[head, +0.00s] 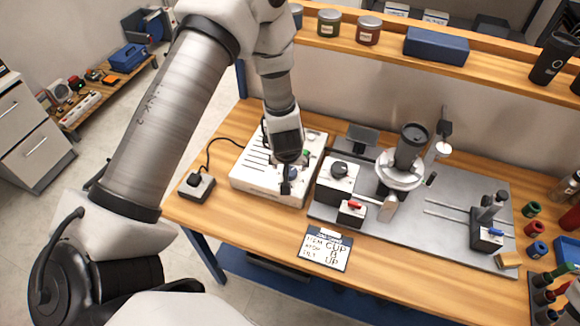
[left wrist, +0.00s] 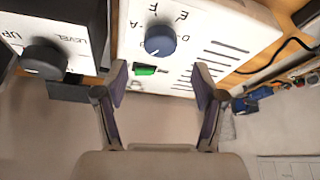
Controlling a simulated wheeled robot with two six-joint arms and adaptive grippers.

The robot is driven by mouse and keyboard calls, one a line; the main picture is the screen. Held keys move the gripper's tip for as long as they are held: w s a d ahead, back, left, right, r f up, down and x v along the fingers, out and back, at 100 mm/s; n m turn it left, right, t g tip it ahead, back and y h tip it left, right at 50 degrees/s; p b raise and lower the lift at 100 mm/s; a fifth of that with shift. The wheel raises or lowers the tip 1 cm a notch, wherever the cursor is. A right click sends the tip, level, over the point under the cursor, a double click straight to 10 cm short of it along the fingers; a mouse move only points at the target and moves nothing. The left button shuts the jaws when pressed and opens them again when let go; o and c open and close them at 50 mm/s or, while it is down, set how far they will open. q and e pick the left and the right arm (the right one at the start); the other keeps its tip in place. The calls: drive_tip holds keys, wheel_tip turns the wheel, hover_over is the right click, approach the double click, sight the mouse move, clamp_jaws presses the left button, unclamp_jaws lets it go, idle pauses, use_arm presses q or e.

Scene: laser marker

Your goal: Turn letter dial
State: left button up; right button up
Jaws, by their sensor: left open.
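The white control box (head: 262,170) stands on the bench left of centre. In the left wrist view its blue letter dial (left wrist: 160,40) sits on the panel (left wrist: 225,25), with the letters D, E and F around it. A green button (left wrist: 144,70) shows beside the dial. My right gripper is not in view.
A black LEVEL knob (left wrist: 45,58) is on the neighbouring box. A black cup (head: 411,147) stands in a white holder on the grey plate (head: 440,245). A shelf edge (head: 480,68) runs behind.

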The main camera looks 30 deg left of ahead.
use_arm(q)
drive_tip(key=v, duration=0.6)
drive_tip(key=shift+f, duration=0.1)
wheel_tip(320, 180, up, 7)
drive_tip(key=p, duration=0.6)
drive_tip(key=shift+p, duration=0.3)
